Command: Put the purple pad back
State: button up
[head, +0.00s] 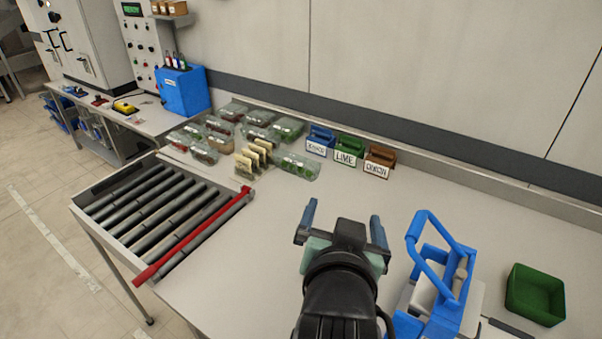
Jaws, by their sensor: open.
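I cannot make out a purple pad in the head view. My gripper (342,226) is open, its two fingers spread wide above the bare worktop (250,250), with no object seen between them. The space directly under my gripper and wrist is hidden. Three labelled holders stand at the back of the worktop beyond my gripper: a blue one (320,137), a green one (348,147) and a brown one (379,158).
A blue handled device (445,300) stands right of my gripper, with a green open tray (536,292) beyond it. Clear packs (298,166) and small tan packets (244,164) sit at the back left. A roller conveyor (150,210) with a red bar (193,236) lies left.

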jog(key=a+r+n+t, duration=0.25)
jog(key=r+t, duration=0.35)
jog(key=r, duration=1.2)
jog(key=s+a+r+t+y, duration=0.1)
jog(key=s+a+r+t, duration=0.1)
jog(key=s+r, duration=0.3)
jog(key=s+a+r+n+t+y, duration=0.1)
jog(key=s+r+t, duration=0.4)
jog(key=r, duration=0.7)
jog(key=shift+s+a+r+t, duration=0.15)
jog(key=shift+a+r+t, duration=0.2)
jog(key=shift+a, duration=0.1)
jog(key=shift+n, duration=0.25)
